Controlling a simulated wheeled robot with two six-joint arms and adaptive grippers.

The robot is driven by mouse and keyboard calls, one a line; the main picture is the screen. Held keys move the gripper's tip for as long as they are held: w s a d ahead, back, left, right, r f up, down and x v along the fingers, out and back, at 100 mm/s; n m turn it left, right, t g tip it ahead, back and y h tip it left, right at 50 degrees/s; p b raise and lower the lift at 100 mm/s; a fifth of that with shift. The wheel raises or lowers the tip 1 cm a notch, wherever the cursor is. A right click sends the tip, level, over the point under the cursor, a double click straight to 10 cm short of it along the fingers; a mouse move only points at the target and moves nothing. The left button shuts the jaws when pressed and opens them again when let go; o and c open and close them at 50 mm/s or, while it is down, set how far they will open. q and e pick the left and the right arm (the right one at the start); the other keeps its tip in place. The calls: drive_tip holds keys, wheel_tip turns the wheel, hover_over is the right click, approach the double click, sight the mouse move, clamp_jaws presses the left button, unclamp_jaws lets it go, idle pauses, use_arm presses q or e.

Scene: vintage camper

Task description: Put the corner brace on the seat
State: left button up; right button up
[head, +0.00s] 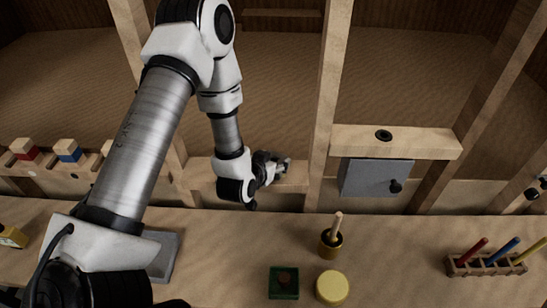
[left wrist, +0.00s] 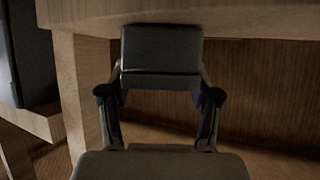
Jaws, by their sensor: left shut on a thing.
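My left arm reaches in from the left of the head view, and its gripper (head: 275,167) is at a pale wooden ledge (head: 298,178) between two upright posts. I cannot tell for sure whether this ledge is the seat. The left wrist view shows the same gripper (left wrist: 160,75) with its fingers closed in on a dark grey block-like shape (left wrist: 160,52). My right gripper is not in view.
On the front worktop stand a dark cup with a wooden handle (head: 331,243), a yellow round thing (head: 332,287), a green square block (head: 284,283) and a rack (head: 487,265) with coloured sticks. A grey box (head: 375,178) hangs beyond. Wooden posts flank the gripper.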

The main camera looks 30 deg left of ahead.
use_arm(q)
drive_tip(key=shift+s, duration=0.1)
drive_tip(key=o, duration=1.4)
drive_tip(key=shift+a+f, duration=0.1)
drive_tip(key=shift+c, duration=0.2)
